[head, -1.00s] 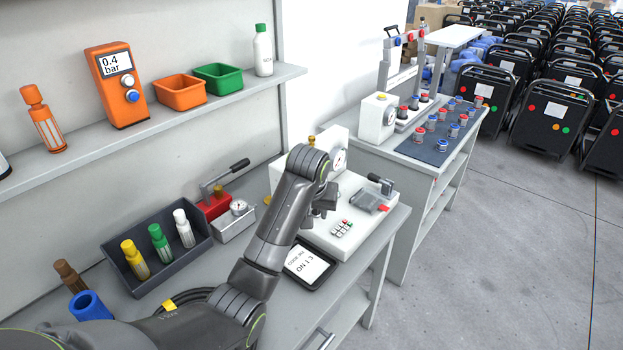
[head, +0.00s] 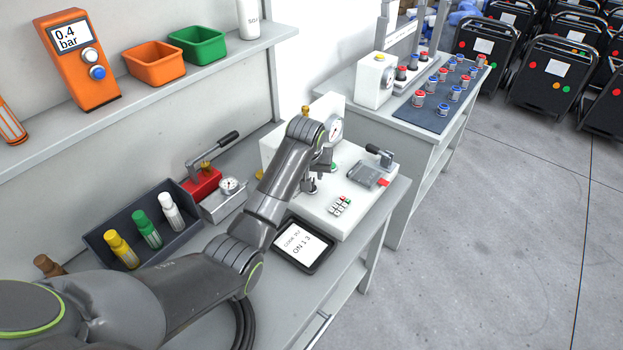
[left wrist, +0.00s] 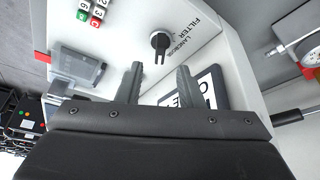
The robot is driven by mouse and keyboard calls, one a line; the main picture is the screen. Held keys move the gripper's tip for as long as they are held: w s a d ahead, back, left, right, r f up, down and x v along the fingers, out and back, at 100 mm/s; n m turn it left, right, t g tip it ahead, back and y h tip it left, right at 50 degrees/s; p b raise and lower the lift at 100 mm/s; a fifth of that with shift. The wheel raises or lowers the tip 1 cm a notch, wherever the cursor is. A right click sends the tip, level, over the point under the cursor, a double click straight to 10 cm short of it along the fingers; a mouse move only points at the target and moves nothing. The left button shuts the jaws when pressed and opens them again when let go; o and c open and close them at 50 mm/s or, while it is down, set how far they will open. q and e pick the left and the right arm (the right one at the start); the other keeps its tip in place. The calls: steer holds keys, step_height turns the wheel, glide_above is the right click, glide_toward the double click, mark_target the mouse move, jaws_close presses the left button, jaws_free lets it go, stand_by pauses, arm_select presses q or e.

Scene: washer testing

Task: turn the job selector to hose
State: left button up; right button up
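The job selector is a dark knob (left wrist: 160,42) with a pointer on the white test unit's panel (left wrist: 120,35). Its pointer extends toward my gripper in the left wrist view. Printed labels beside it include FILTER; the other lettering is hard to read. My left gripper (left wrist: 160,70) is open, with its two fingers apart and nothing held. The knob lies just beyond the fingertips, roughly in line with the gap; I see no clear contact. In the head view, the left gripper (head: 318,172) is over the white unit (head: 345,205), and my arm hides part of it. My right gripper is out of view.
A tablet (head: 303,246) lies in front of the unit. A red-based lever device (head: 203,186) and bottle tray (head: 120,215) are left. A second bench stands behind.

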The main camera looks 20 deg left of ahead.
arm_select(q)
steer(key=x, duration=0.4)
steer(key=shift+w+f, duration=0.1)
steer(key=shift+f, duration=0.1)
steer(key=shift+w+f, duration=0.2)
steer(key=shift+f, duration=0.4)
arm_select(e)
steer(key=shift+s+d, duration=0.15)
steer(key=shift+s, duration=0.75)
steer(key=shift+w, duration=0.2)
arm_select(q)
jaws_close()
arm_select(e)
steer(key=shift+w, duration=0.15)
